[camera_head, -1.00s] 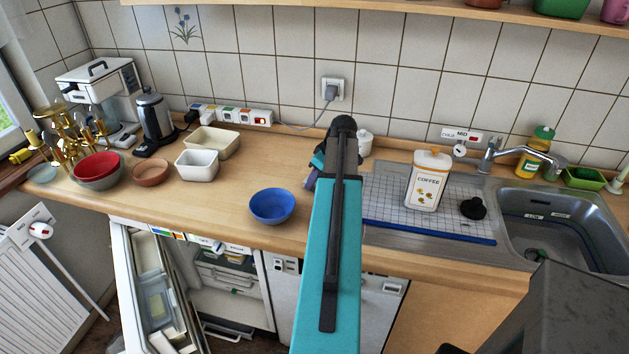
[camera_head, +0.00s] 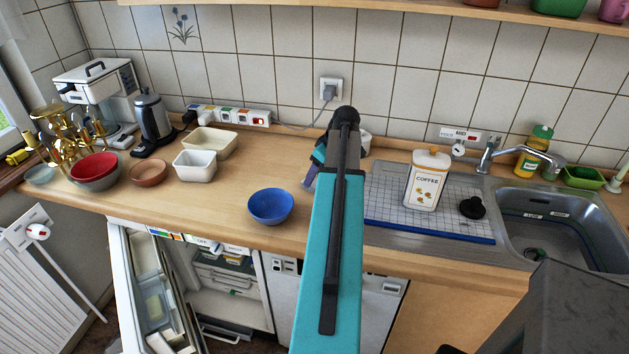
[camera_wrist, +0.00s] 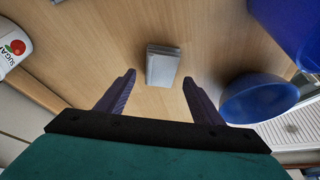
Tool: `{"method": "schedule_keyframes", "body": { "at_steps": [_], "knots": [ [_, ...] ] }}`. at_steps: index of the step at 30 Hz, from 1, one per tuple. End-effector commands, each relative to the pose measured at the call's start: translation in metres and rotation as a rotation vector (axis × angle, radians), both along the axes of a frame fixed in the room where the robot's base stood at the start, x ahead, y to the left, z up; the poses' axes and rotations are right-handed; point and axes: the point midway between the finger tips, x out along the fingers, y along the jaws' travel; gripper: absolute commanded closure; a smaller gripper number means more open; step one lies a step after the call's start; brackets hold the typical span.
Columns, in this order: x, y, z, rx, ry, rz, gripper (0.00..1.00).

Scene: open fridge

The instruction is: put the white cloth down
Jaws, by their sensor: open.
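The white cloth (camera_wrist: 163,65) shows in the wrist view as a small, folded, pale grey-white pad lying on the wooden counter. My gripper (camera_wrist: 159,79) is open, with its two purple fingers apart. The cloth appears ahead of the fingertips and between them in the picture, and nothing is held. I cannot tell the exact height of the fingers above the counter. In the head view my arm hides the cloth, and only part of my gripper (camera_head: 311,172) shows beside the arm's end.
A blue bowl (camera_head: 271,206) stands left of my arm; it also shows right of the fingers in the wrist view (camera_wrist: 258,100). A coffee canister (camera_head: 427,180) stands on the drainer to the right. A sugar container (camera_wrist: 12,48) is at the wrist view's left. The fridge door (camera_head: 150,290) stands open below.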

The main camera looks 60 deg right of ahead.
Motion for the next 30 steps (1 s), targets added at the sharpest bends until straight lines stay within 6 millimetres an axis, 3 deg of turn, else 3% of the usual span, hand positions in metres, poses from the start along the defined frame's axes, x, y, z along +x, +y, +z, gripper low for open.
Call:
{"method": "schedule_keyframes", "body": {
  "at_steps": [18, 30],
  "knots": [
    [-0.026, 0.002, 0.063, -0.001, -0.001, 0.0, 0.39],
    [-0.035, 0.003, 0.083, 0.001, 0.0, 0.0, 0.39]
  ]
}}
